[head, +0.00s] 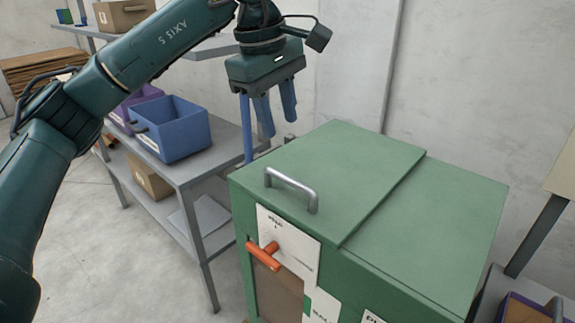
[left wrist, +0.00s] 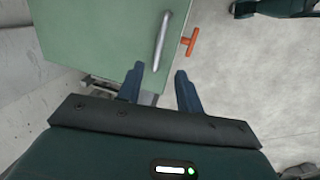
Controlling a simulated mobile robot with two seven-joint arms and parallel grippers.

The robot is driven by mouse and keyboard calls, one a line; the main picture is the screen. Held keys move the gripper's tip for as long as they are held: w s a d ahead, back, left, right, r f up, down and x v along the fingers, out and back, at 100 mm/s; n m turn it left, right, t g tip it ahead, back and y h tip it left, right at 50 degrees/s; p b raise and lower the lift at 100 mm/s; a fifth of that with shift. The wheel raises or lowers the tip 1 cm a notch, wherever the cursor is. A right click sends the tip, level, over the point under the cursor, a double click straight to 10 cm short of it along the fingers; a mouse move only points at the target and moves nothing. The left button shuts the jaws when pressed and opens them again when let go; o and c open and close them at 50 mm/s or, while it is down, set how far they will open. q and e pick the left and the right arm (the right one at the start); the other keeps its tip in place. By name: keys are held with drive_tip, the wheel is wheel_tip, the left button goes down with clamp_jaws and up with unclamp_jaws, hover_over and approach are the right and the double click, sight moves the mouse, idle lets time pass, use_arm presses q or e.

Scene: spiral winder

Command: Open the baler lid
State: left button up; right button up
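The baler is a green box, and its lid (head: 335,170) lies flat and closed on top. A grey metal bar handle (head: 291,188) stands on the lid's front edge; in the left wrist view the handle (left wrist: 162,42) is just beyond my fingertips. An orange T-shaped latch (head: 263,255) is on the front face and also shows in the left wrist view (left wrist: 189,41). My left gripper (head: 272,118) hangs fingers down above and behind the lid's left edge. My right gripper is out of view.
A grey shelf unit (head: 200,180) with a blue bin (head: 172,130), a purple bin and cardboard boxes stands left of the baler. A wall (head: 460,70) is behind. A table partly shows at the right edge. Floor is clear at front left.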

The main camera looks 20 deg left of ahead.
sight(284, 175)
use_arm(q)
drive_tip(key=f, duration=0.4)
drive_tip(key=w+f, duration=0.1)
drive_tip(key=f, duration=0.3)
drive_tip(key=w+f, duration=0.1)
drive_tip(key=f, duration=0.3)
drive_tip(key=shift+w+a+p, duration=0.15)
drive_tip(key=shift+w+p, duration=0.1)
drive_tip(key=shift+p, duration=0.1)
clamp_jaws()
drive_tip(key=shift+r, duration=0.1)
